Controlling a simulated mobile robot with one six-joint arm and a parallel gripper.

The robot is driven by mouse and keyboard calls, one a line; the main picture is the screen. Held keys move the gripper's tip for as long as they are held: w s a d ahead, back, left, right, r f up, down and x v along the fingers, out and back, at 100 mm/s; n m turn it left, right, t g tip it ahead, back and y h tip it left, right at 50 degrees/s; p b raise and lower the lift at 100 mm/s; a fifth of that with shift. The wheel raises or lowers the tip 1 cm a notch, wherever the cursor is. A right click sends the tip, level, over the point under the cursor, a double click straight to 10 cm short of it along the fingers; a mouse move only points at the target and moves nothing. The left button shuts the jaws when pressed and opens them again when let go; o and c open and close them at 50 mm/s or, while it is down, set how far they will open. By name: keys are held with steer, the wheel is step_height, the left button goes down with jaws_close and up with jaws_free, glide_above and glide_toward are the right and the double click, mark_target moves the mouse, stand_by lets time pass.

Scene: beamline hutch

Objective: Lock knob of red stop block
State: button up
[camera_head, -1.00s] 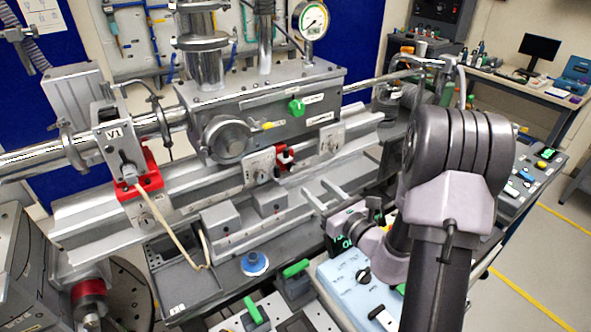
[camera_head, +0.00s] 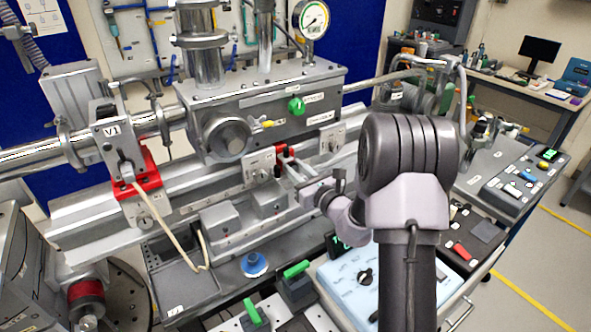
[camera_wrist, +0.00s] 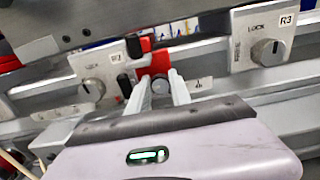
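The red stop block (camera_head: 287,151) sits on the rail below the steel chamber, partly hidden behind my fingers. It also shows in the wrist view (camera_wrist: 155,62). A round grey knob (camera_wrist: 160,86) shows at its front, in line with the gap between my fingertips. My gripper (camera_head: 291,178) is open and points at the block from the front right. In the wrist view the two pale fingers (camera_wrist: 158,92) lie left and right of the knob. Whether they touch it or stop just short, I cannot tell.
Plates with LOCK knobs flank the block: one at left (camera_wrist: 93,87), one marked R3 (camera_wrist: 268,52). Another red block (camera_head: 143,180) sits under valve V1 (camera_head: 112,131) at left. Grey blocks (camera_head: 221,221) stand on the front rail. A light-blue control box (camera_head: 348,280) lies below my arm.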

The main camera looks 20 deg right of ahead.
jaws_close()
steer(key=m+p, duration=0.2)
steer(key=p, duration=0.1)
steer(key=shift+r+m, duration=0.2)
steer(key=shift+m, duration=0.1)
steer(key=m+p, duration=0.5)
steer(key=shift+d+p, duration=0.15)
steer(key=shift+p, duration=0.2)
steer(key=m+p, duration=0.4)
steer(key=m, duration=0.1)
steer(key=shift+f+m, duration=0.15)
steer(key=shift+m, duration=0.25)
steer(key=shift+f+m+p, duration=0.2)
steer(key=shift+m+p, duration=1.35)
steer(key=shift+m, duration=0.65)
